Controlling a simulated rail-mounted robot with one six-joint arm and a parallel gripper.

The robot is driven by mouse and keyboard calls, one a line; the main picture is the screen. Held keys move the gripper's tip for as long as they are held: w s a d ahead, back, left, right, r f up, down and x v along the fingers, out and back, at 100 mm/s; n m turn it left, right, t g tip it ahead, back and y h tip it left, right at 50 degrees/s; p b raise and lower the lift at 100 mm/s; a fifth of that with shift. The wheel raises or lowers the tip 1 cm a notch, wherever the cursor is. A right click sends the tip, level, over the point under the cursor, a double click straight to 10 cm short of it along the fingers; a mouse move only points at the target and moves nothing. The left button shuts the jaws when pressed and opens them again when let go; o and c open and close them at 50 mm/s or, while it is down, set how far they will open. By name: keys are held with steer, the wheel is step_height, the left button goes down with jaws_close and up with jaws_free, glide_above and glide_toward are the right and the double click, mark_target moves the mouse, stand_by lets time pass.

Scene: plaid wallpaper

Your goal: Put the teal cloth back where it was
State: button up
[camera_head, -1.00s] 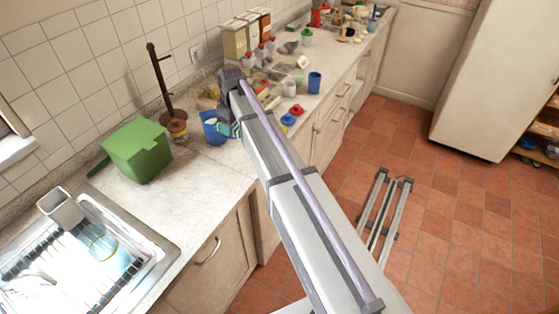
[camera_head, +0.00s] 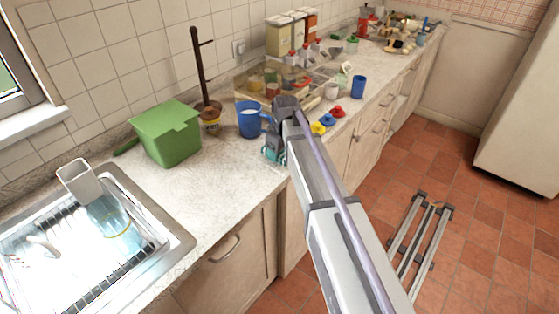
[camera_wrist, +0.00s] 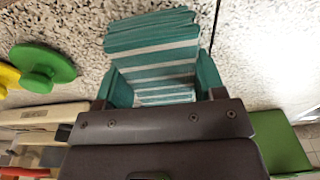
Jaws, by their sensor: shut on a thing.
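The teal cloth (camera_wrist: 152,38) has white stripes and looks folded in layers in the wrist view. My gripper (camera_wrist: 160,88) is shut on it, and the cloth sticks out past the jaws. In the head view the cloth (camera_head: 268,156) is a small teal patch at my gripper (camera_head: 275,148), just right of the blue mug, by the counter's front edge. My arm hides part of it. I cannot tell whether the cloth touches the counter.
The blue mug (camera_head: 249,120) and a green lidded box (camera_head: 170,140) stand to the left. Yellow (camera_head: 318,128), blue and red knobbed lids lie to the right. A sink (camera_head: 150,222) is at the lower left. Bare counter (camera_head: 215,178) lies before the box.

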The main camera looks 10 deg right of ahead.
mark_target(283, 151)
steer(key=shift+f, duration=0.55)
steer(key=o, duration=0.9)
step_height(283, 151, up, 13)
steer(key=s+p, duration=0.1)
steer(key=p, duration=1.2)
steer(key=s+m+g, duration=0.1)
steer(key=s+m, duration=0.6)
steer(key=s, duration=1.6)
steer(key=shift+s+f+m+h+b, duration=0.3)
steer(key=shift+s+f+h, duration=0.05)
steer(key=shift+f+h, duration=0.1)
